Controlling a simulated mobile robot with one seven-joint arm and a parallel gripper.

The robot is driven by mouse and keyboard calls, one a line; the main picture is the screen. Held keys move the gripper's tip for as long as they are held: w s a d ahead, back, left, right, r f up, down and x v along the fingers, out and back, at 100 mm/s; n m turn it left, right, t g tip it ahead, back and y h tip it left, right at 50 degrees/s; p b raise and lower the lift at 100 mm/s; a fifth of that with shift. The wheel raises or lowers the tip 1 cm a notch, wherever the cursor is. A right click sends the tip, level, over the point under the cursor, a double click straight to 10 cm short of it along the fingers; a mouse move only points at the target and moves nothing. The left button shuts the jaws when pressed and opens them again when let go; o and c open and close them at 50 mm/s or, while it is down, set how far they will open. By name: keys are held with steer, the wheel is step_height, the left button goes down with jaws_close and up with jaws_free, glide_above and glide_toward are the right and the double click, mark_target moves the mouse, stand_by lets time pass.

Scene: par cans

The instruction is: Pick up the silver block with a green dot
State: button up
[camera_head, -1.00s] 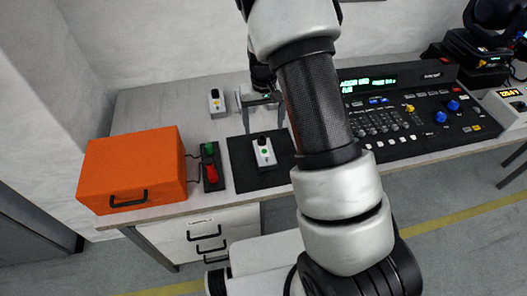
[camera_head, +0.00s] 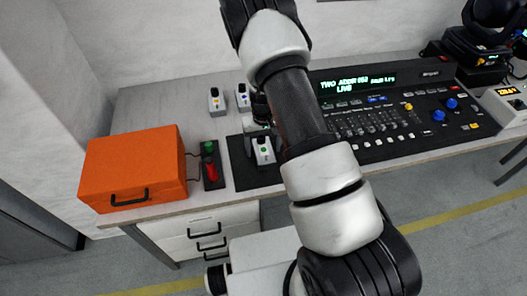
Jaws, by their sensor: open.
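The silver block with a green dot (camera_head: 264,152) stands on the black mat (camera_head: 241,172), with a black knob on top. My gripper (camera_head: 260,136) is open, just behind and above this block, its fingers reaching down close to it. My arm hides part of the gripper, and I cannot tell whether the fingers are on both sides of the block or touching it. Two similar silver blocks stand farther back on the table: one with a yellow dot (camera_head: 216,103) and one beside it whose dot looks blue (camera_head: 242,97).
An orange case (camera_head: 130,165) stands at the left, wired to a small box with a green and a red button (camera_head: 210,166). A black lighting console (camera_head: 400,112) fills the right side. Bare table (camera_head: 165,105) lies at the back left.

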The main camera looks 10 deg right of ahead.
steer(key=shift+c, duration=0.3)
steer(key=c, duration=1.5)
steer(key=shift+r, duration=0.15)
